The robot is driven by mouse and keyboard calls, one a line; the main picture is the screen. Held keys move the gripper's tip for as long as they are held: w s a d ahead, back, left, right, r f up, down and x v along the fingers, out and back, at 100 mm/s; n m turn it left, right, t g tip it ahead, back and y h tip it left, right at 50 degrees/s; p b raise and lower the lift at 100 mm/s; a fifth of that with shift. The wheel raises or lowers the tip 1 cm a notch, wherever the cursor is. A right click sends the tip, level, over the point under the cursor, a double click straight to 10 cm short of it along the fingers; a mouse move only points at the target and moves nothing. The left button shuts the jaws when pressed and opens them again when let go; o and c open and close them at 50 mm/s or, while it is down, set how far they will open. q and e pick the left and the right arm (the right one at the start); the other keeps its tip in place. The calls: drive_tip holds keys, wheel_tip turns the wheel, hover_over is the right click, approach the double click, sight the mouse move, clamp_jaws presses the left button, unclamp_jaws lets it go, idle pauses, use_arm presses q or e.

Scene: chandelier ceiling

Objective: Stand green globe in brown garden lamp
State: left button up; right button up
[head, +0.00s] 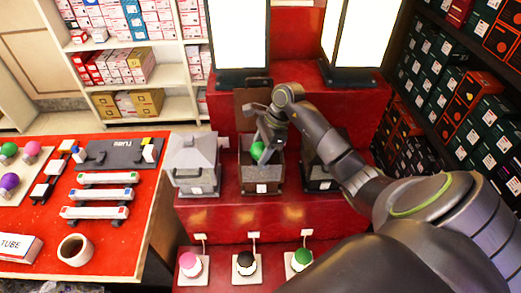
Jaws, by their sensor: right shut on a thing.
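The brown garden lamp (262,187) stands on the red step in the middle of the head view, a box with its top open. Its brown lid (241,98) appears raised at the back, partly hidden by my arm. My right gripper (262,143) points down into the lamp's open top, shut on the green globe (257,151). The globe is at the lamp's opening, against its dark inside. The gripper partly covers it, and I cannot tell whether it touches the lamp's floor. My left gripper is not in view.
A grey lamp (194,165) stands close on the left, and a black lamp (318,178) on the right, partly behind my arm. Pink, black and green bulbs (302,258) stand on the lower front step. A red table (110,252) with lamp parts is at left.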

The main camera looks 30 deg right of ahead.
drive_tip(key=shift+f+b, duration=0.85)
drive_tip(key=shift+b, duration=0.2)
idle(0.9)
drive_tip(key=o, duration=1.1)
drive_tip(key=shift+c, duration=0.2)
drive_tip(key=shift+r, duration=0.1)
drive_tip(key=b+v, duration=0.4)
drive_tip(key=v, duration=1.3)
drive_tip(key=shift+b, duration=0.4)
drive_tip(key=shift+r, duration=0.1)
